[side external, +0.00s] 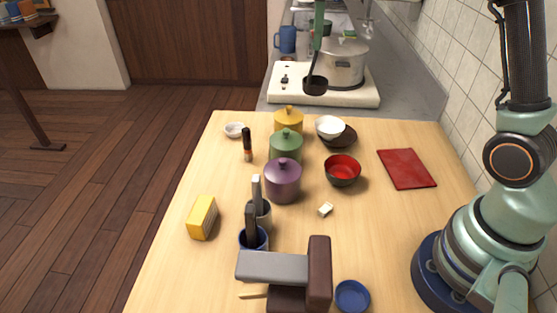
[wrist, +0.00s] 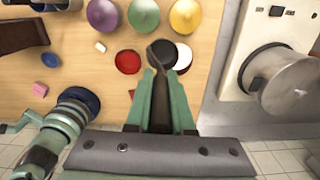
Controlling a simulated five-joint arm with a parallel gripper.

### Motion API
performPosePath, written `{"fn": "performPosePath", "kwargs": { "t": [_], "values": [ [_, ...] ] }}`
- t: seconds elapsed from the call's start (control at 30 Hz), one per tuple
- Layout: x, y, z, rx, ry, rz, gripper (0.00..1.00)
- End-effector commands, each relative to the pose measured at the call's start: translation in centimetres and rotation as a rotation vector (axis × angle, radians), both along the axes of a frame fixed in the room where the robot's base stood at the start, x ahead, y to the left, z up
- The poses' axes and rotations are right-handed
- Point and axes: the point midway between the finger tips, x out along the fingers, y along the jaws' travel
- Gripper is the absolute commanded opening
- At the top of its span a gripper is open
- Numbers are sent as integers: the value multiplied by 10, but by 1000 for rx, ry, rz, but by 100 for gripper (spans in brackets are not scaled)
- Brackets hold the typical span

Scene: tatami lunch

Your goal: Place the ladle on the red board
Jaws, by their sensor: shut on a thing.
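The ladle (side external: 316,85) is dark, with its bowl hanging low and its handle running up to my gripper (side external: 319,20), which shows only in part at the top of the side view. In the wrist view my gripper (wrist: 160,95) is shut on the ladle (wrist: 162,52), whose bowl sticks out past the fingertips. The ladle is held in the air and in the side view appears in front of the white stove. The red board (side external: 406,168) lies flat on the right of the wooden table, with nothing on it. I cannot clearly make it out in the wrist view.
A red bowl (side external: 342,171) stands left of the board. A white bowl (side external: 330,127) and dark saucer (side external: 345,137) are behind. Purple (side external: 283,181), green (side external: 286,146) and yellow (side external: 289,121) lidded pots form a row. A steel pot (side external: 342,65) stands on the stove (side external: 350,96).

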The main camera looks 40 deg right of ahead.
Motion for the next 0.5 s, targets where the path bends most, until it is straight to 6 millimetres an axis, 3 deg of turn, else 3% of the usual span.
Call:
{"fn": "performPosePath", "kwargs": {
  "t": [0.03, 0.2, 0.33, 0.5],
  "values": [
    [-16, -24, 8, 0, -4, -62, 0],
    [-74, -82, 22, -1, -5, -247, 0],
    [-122, -115, 28, -2, -4, -386, 0],
    [-175, -138, 29, -1, -3, -532, 0]
  ]
}}
